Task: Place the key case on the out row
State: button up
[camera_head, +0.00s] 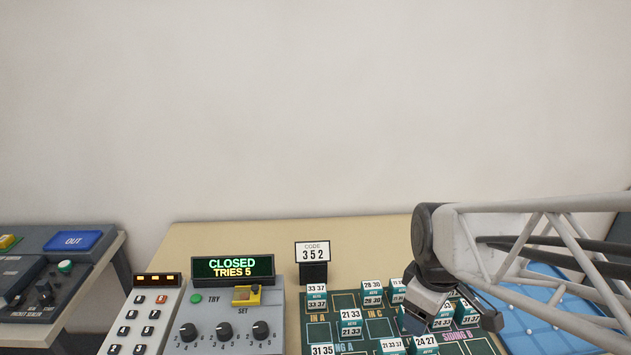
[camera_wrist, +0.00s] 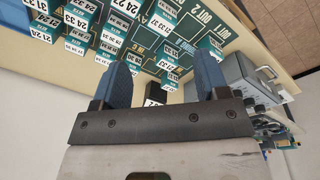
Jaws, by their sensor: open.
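Several teal key cases with white number labels stand on the green board (camera_head: 482,346). They include one marked 28 30 (camera_head: 372,292), one marked 21 33 (camera_head: 351,320) and one marked 24 27 (camera_head: 425,345). I cannot tell which one the task means. My gripper (camera_wrist: 163,74) is open, with two blue fingers apart and nothing held between them. In the head view it is above the board's right part and hides some cases. In the wrist view, OUT 2 lettering (camera_wrist: 208,20) shows on the board beyond the fingers, near several key cases (camera_wrist: 112,38).
Left of the board, a grey dial box (camera_head: 225,305) has a display (camera_head: 232,268) reading CLOSED, TRIES 5. A keypad (camera_head: 142,318) stands beside it. A blue tray (camera_head: 545,310) lies right of the board, partly behind my arm.

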jog(key=s+a+r+m+t, duration=0.1)
jog(key=s+a+r+m, duration=0.3)
jog(key=m, duration=0.4)
jog(key=shift+s+r+m, duration=0.4)
jog(key=shift+s+r, duration=0.25)
jog(key=shift+s, duration=0.7)
